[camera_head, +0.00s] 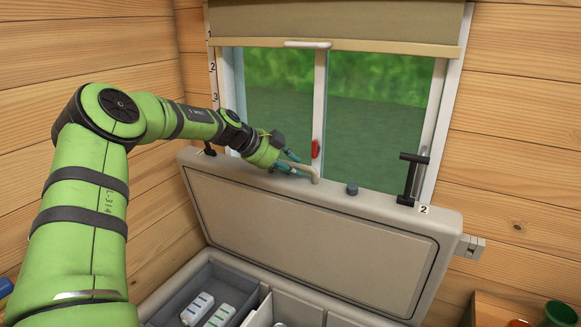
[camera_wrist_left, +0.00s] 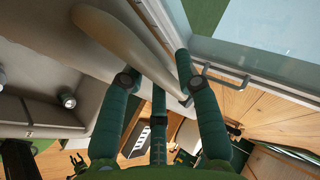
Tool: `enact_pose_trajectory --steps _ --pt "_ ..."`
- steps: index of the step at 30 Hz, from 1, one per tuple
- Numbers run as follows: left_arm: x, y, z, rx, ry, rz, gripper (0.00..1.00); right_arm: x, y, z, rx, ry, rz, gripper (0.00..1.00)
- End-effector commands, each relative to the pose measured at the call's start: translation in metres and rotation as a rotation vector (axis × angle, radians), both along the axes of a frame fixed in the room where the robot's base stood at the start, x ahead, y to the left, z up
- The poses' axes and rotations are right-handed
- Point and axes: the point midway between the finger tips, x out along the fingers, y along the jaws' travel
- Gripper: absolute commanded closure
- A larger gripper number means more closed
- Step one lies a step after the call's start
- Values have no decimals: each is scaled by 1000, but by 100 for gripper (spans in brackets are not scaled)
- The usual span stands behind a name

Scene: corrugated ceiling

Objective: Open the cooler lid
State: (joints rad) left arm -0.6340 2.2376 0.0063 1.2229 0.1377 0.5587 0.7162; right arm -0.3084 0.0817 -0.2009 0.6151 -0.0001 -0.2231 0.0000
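The cooler lid (camera_head: 310,235) is a large beige panel, raised steeply and standing in front of the window. A pale curved handle (camera_head: 303,171) sits on its top edge. My left gripper (camera_head: 294,163) is at this handle, with its teal fingers spread. In the left wrist view, the fingers (camera_wrist_left: 155,68) stand apart, and the pale handle (camera_wrist_left: 118,40) runs between and past them; firm contact cannot be made out. Below the lid is the open cooler box (camera_head: 183,292), with grey compartments and white packs (camera_head: 198,308) inside. My right gripper is not in view.
The window (camera_head: 365,110) and its half-lowered blind (camera_head: 340,22) are close behind the lid. A black T-shaped latch (camera_head: 411,178) and a dark knob (camera_head: 352,189) are on the lid's top edge. A green-capped jar (camera_head: 559,314) stands at lower right.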

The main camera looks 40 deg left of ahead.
Motion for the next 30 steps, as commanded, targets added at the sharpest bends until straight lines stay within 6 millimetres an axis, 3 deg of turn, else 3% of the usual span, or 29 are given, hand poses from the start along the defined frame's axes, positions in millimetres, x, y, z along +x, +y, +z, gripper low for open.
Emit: enact_pose_trajectory --steps 14,30 --pt "-5 0 4 -1 0 -4 51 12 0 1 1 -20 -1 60" --pt "-67 18 58 0 -5 -3 51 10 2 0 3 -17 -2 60"
